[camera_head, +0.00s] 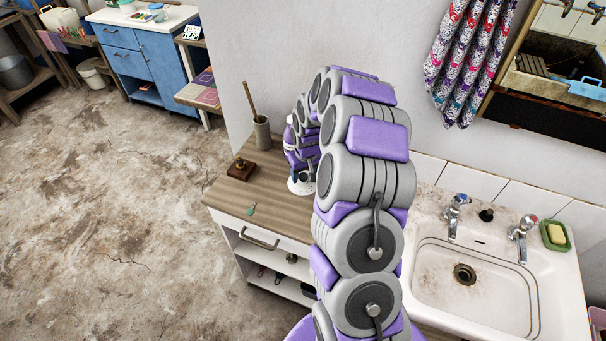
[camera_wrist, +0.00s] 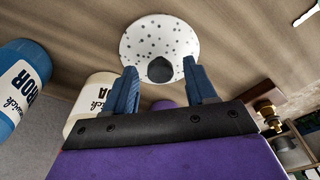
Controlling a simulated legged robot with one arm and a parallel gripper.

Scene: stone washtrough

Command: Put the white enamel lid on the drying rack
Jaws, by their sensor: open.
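The white enamel lid (camera_head: 301,187) with dark speckles lies on the wooden counter top (camera_head: 245,190), partly hidden by my arm and gripper in the head view. The wrist view shows the lid's round face (camera_wrist: 160,38) with a dark knob (camera_wrist: 160,69) in its middle. My gripper (camera_wrist: 160,78) is open, its two blue fingers on either side of the knob. I cannot tell whether they touch the lid. I cannot make out a drying rack for certain in either view.
Two bottles, blue (camera_wrist: 22,92) and cream (camera_wrist: 92,103), stand near the gripper. A brush holder (camera_head: 262,133) and a wooden block with a brass top (camera_head: 241,168) share the counter. A white sink (camera_head: 430,270) lies right of my arm. Open floor (camera_head: 100,200) lies left.

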